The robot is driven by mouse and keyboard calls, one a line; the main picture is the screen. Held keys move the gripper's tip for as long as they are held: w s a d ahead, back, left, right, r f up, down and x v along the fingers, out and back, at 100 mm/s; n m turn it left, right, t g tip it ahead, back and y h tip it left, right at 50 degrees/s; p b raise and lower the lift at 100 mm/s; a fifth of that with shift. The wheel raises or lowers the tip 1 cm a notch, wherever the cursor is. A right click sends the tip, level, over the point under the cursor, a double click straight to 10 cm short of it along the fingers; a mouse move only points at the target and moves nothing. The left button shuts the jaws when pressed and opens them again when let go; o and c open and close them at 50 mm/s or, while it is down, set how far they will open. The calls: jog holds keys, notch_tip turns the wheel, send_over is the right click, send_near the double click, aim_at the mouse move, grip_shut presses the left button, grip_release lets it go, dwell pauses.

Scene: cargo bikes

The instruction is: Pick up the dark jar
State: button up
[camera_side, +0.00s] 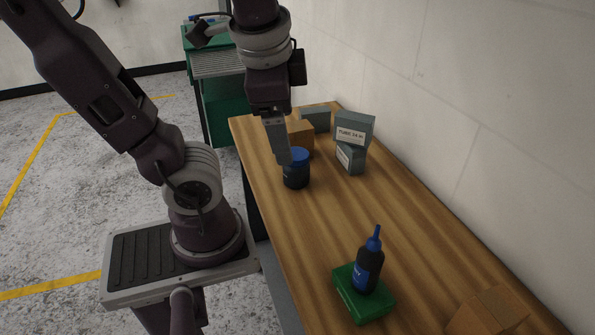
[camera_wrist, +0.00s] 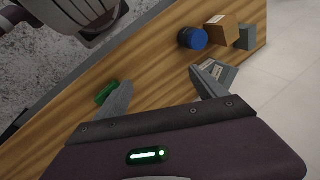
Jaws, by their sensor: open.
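The dark jar (camera_side: 296,180) with a blue lid stands upright on the wooden bench, near its left edge. My gripper (camera_side: 283,162) points down in the side view and overlaps the jar's left edge there. In the wrist view my gripper (camera_wrist: 162,84) has its two fingers spread wide with nothing held. Whether a finger touches the jar cannot be told from the side view.
A cardboard box (camera_side: 300,138) and grey cartons (camera_side: 355,128) stand close behind and right of the jar. A dark bottle (camera_side: 369,268) with a blue nozzle stands on a green box (camera_side: 358,300) nearer the camera. Bare bench (camera_side: 330,225) lies between. A wall runs along the right.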

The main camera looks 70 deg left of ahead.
jog(key=w+a+m+g+y, duration=0.1)
jog(key=a+m+g+y, duration=0.3)
jog(key=a, duration=0.3)
jog(key=m+t+y, duration=0.1)
jog(key=m+y, duration=0.7)
jog(key=m, duration=0.3)
send_over(300, 159)
jog(key=d, duration=0.2)
jog(key=shift+n, duration=0.4)
jog(key=f, duration=1.8)
jog(key=shift+a+f, duration=0.1)
jog(key=shift+a, duration=0.15)
jog(key=shift+a+f, duration=0.25)
jog(key=shift+a, duration=0.05)
jog(key=x, duration=0.6)
jog(key=shift+w+a, duration=0.1)
jog(key=shift+a, duration=0.1)
jog(key=shift+r, duration=0.1)
jog(key=c, duration=1.6)
